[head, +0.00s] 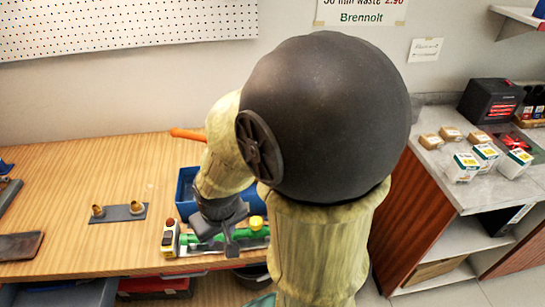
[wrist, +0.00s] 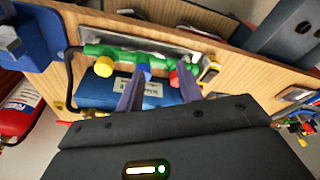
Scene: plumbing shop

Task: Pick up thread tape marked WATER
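I cannot make out a thread tape marked WATER in either view; no such lettering is readable. My gripper (wrist: 158,80) is open, its two fingers apart with nothing visibly held. In the head view my gripper (head: 230,238) hangs low over the front edge of the wooden bench, partly covering a green manifold (head: 197,241). In the wrist view the green manifold (wrist: 115,53), with yellow, blue and red knobs, lies just beyond the fingertips. A blue object with a white label (wrist: 95,90) shows behind the fingers; its text is unreadable.
A blue tray (head: 186,186) stands behind the manifold, partly hidden by my arm. A small yellow and red item (head: 170,238) is left of the manifold. A grey plate with brass fittings (head: 118,213) lies farther left. A red extinguisher (wrist: 20,112) shows at left in the wrist view.

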